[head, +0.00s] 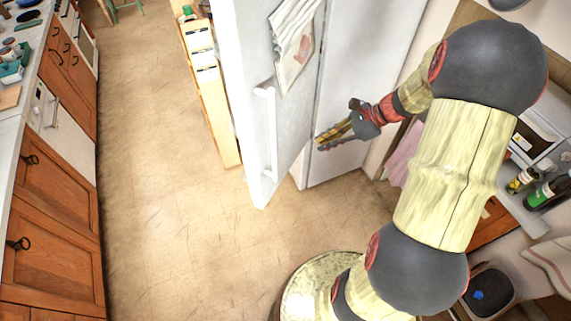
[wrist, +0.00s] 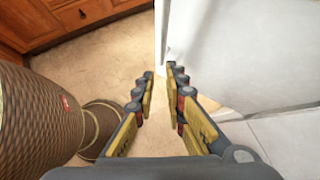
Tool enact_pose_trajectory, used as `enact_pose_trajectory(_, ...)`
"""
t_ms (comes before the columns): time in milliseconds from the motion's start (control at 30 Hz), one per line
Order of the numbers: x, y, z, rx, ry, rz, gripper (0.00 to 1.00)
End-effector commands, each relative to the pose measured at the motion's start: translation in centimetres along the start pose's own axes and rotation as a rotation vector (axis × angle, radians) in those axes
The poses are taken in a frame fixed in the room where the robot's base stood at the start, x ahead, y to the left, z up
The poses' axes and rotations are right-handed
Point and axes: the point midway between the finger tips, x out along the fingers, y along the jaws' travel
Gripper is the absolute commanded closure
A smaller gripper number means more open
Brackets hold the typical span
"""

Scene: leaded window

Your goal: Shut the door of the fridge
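The inside is hidden. A white surface (wrist: 240,50) lies just right of the fingers; contact is not clear.
Wooden cabinets (head: 50,240) and a counter line the left. A wooden shelf (head: 208,90) stands behind the door. Bottles (head: 540,190) stand at the right. The floor (head: 165,160) between the cabinets and the door is clear.

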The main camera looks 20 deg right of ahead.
Motion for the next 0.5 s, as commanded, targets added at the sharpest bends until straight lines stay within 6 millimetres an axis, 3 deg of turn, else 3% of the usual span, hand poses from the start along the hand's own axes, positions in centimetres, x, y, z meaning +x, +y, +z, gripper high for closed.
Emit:
enact_pose_trajectory(267,1.2,0.2,0.2,0.067,-0.01,0.007,1.0)
enact_pose_trajectory(500,5.4,0.4,0.3,0.064,-0.008,0.01,1.0)
